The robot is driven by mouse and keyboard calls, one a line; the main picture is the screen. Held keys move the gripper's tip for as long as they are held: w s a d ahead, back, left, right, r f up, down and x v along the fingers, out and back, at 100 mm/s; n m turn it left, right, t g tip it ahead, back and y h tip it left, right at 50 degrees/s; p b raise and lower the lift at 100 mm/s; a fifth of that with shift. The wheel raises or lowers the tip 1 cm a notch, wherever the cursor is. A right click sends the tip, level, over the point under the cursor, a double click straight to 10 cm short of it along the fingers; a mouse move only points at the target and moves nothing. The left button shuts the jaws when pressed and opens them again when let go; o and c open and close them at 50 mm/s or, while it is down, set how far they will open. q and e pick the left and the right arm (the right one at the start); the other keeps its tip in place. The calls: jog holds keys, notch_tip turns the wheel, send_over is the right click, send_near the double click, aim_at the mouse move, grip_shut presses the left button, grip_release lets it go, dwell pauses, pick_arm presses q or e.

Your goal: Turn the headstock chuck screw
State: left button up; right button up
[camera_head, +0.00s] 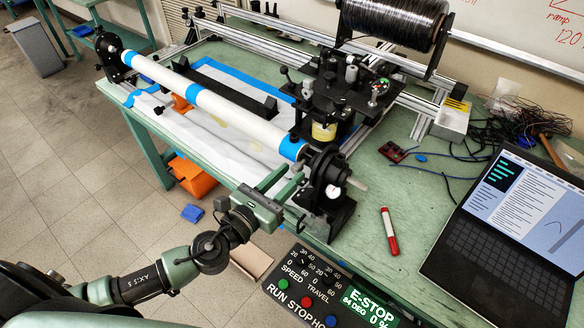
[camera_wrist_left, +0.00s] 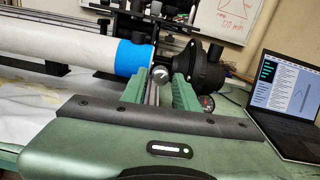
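The black headstock chuck (camera_head: 322,166) holds the near right end of a long white tube (camera_head: 215,103) with blue tape bands. In the left wrist view the chuck (camera_wrist_left: 207,66) is just right of the tube's blue band (camera_wrist_left: 134,55). A round silver screw head (camera_wrist_left: 160,75) shows in front of the chuck's tube side. My left gripper (camera_head: 290,178) reaches toward the chuck from the lower left. In the left wrist view its fingers (camera_wrist_left: 165,85) stand apart, with the screw head near their tips; contact cannot be told. My right gripper is not in view.
A control panel (camera_head: 318,290) is at the front table edge. A red marker (camera_head: 389,231) and a laptop (camera_head: 515,225) lie to the right. A black carriage (camera_head: 345,92) stands behind the tube, below a black tow spool (camera_head: 395,22). Cables (camera_head: 520,118) lie at the back right.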

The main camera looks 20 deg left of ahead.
pick_arm(q)
jog(key=shift+x, duration=0.85)
grip_shut()
jog(key=shift+f+n, duration=0.1)
jog(key=shift+n, duration=0.9)
jog(key=n+b, duration=0.1)
jog(key=n, duration=0.1)
jog(key=shift+n, duration=0.3)
jog(key=n, duration=0.5)
jog(key=shift+n, duration=0.4)
